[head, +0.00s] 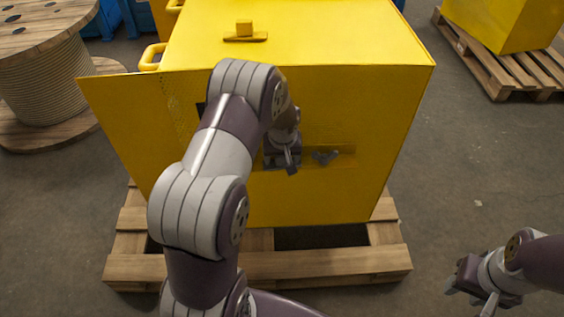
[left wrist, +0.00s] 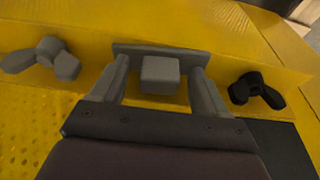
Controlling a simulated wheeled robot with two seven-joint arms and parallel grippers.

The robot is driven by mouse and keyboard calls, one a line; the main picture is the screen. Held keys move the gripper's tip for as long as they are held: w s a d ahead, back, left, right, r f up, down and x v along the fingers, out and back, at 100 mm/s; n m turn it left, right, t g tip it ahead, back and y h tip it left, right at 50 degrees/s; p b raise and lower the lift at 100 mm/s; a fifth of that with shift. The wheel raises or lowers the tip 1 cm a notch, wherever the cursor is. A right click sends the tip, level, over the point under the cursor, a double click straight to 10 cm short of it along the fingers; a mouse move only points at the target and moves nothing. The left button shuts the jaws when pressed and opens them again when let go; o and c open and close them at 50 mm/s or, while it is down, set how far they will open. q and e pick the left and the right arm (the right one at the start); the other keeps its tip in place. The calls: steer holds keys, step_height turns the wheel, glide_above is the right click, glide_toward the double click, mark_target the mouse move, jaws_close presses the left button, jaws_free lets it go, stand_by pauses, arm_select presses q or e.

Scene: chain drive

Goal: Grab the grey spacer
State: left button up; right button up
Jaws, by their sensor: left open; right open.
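The grey spacer (left wrist: 160,75), a flat plate with a block handle standing out from it, is at the yellow housing's front in the left wrist view. My left gripper (left wrist: 159,82) is open, with one finger on each side of the block and a gap visible beside it. In the head view my left gripper (head: 283,158) is at the housing's front face and hides the spacer. My right gripper (head: 468,282) is open and empty, low at the right, away from the housing.
A grey wing nut (left wrist: 46,60) is left of the spacer and a black wing nut (left wrist: 256,90) right of it. The yellow housing (head: 350,95) stands on a wooden pallet (head: 330,265). A yellow spacer-like part (head: 245,34) lies on top. An open panel (head: 125,115) juts out left.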

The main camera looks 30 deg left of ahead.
arm_select(q)
steer(key=shift+c, duration=0.3)
steer(key=c, duration=1.1)
steer(key=shift+r, duration=0.1)
